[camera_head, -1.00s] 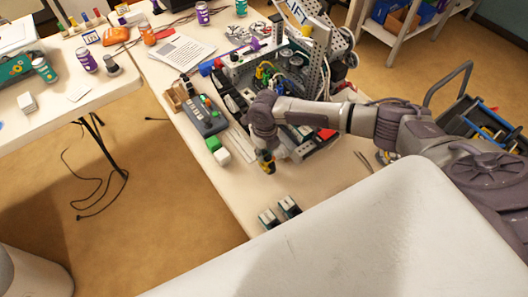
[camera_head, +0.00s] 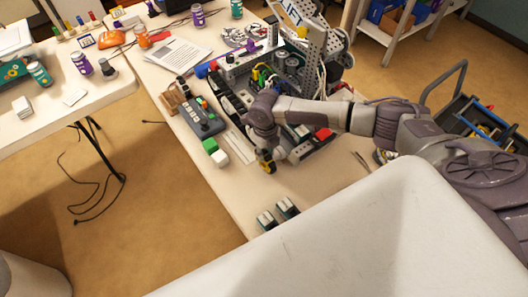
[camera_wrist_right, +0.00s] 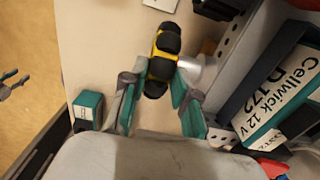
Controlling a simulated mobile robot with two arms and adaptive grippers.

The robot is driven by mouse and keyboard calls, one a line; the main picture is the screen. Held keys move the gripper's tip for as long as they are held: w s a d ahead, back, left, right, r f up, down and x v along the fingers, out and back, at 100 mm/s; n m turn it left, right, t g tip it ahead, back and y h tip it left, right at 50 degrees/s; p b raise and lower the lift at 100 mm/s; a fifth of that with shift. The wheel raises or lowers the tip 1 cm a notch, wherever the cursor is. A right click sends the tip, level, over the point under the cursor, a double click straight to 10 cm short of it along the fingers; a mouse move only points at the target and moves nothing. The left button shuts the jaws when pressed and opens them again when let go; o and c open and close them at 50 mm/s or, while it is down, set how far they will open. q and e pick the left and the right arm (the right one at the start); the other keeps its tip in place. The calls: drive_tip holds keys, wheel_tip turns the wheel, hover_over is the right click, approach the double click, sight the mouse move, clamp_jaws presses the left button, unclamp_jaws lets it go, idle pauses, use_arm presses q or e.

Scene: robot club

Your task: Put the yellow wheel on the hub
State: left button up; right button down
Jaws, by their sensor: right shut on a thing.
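The yellow wheel (camera_wrist_right: 162,66), with black rollers around its rim, is between the teal-lined fingers of my right gripper (camera_wrist_right: 158,82). The fingers are shut on it. In the head view the wheel (camera_head: 266,158) and right gripper (camera_head: 268,152) are beside the near left part of the robot on the table (camera_head: 290,82). A short silvery cylinder (camera_wrist_right: 191,70), possibly the hub, shows just right of the wheel in the wrist view. I cannot tell whether it touches the wheel. My left gripper is not in view.
A black battery box (camera_wrist_right: 268,88) labelled "Cellwick 12 V" and a perforated metal plate (camera_wrist_right: 232,42) are right of my gripper. A small teal block (camera_wrist_right: 87,108) is at left. A grey control box (camera_head: 203,121) stands left of the robot. Bare tabletop (camera_head: 315,184) lies in front.

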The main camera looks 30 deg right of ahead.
drive_tip(key=shift+w+d, duration=0.15)
drive_tip(key=shift+d, duration=0.8)
drive_tip(key=shift+w+d, duration=0.15)
drive_tip(key=shift+d, duration=0.8)
idle(1.3)
drive_tip(key=c, duration=0.8)
unclamp_jaws()
drive_tip(key=shift+r, duration=0.1)
wheel_tip(320, 180, up, 7)
drive_tip(key=p, duration=0.6)
drive_tip(key=shift+s+a, duration=0.1)
